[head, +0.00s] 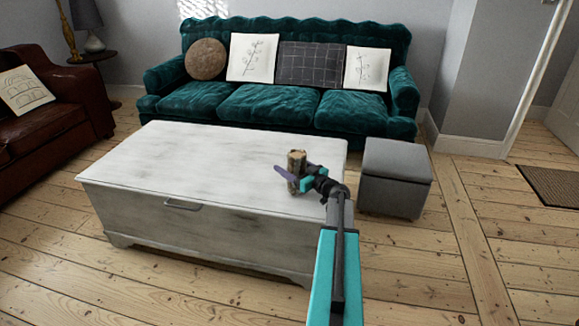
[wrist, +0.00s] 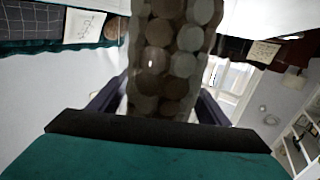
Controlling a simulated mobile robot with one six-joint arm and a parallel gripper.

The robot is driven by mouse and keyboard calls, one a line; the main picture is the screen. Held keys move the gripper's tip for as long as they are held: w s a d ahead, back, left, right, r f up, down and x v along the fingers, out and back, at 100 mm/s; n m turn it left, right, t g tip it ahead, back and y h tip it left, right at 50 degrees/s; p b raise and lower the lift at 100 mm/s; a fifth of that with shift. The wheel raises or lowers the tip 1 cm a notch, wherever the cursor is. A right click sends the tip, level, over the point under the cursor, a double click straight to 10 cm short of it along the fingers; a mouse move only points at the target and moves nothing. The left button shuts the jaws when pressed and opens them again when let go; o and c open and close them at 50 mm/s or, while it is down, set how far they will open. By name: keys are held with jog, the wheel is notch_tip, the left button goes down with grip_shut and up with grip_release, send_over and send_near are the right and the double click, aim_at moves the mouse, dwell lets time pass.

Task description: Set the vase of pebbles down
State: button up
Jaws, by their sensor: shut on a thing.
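The vase of pebbles (head: 297,164) is a narrow upright cylinder with a tan and brown look in the head view. My gripper (head: 296,177) is shut around it over the right part of the white chest (head: 180,165). In the wrist view the vase (wrist: 172,60) fills the top middle, with round brown and grey pebbles showing. The purple fingers of my gripper (wrist: 160,100) stand on both sides of it. I cannot tell whether the vase's base touches the chest top.
The chest top is otherwise bare. A grey ottoman (head: 396,176) stands close to its right end. A teal sofa (head: 270,105) with several cushions is behind, and a brown leather sofa (head: 55,135) is at the left. Floorboards at the front right are clear.

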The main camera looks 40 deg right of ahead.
jog(key=shift+r, duration=0.15)
jog(key=o, duration=2.1)
jog(key=s+p, duration=0.2)
jog(key=s, duration=1)
jog(key=shift+a, duration=0.2)
